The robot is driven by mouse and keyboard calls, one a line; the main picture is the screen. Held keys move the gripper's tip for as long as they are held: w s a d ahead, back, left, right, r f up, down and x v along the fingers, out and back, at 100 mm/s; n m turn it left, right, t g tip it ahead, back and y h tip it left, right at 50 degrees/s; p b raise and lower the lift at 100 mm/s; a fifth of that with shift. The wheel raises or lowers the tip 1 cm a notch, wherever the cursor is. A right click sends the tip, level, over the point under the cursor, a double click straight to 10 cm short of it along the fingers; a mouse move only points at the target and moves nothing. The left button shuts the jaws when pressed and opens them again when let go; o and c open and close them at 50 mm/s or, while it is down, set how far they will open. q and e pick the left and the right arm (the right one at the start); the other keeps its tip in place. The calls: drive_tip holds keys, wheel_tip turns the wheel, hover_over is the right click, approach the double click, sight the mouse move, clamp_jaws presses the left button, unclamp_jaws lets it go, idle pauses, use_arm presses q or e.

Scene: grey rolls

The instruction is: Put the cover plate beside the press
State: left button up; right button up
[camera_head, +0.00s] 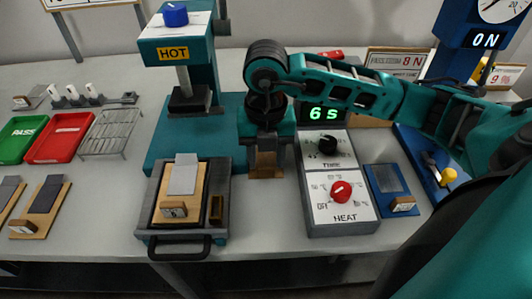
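The press (178,48) is teal with a HOT label, a blue knob and a ram over its teal base. In front of it is a dark tray (222,178) with a black handle. A tan block lies in the tray, with a light grey plate (183,174) on top that looks like the cover plate. My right gripper (265,165) points down just right of the tray, apart from the light grey plate. A brown piece shows at its fingertips; I cannot tell whether it is gripped. My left gripper is out of view.
A control box (343,198) with TIME and HEAT knobs stands right of my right gripper. A blue pad (388,180) lies beyond it. At left are a green tray (20,138), a red tray (60,136) and a wire rack (110,133).

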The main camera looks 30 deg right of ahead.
drive_tip(key=o, duration=0.3)
drive_tip(key=shift+r, duration=0.25)
use_arm(q)
drive_tip(key=p, duration=0.1)
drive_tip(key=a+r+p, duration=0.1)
drive_tip(key=p, duration=0.1)
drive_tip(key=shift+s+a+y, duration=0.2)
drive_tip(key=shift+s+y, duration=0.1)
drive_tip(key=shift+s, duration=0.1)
use_arm(e)
wheel_tip(320, 180, up, 13)
drive_tip(key=shift+f, duration=0.15)
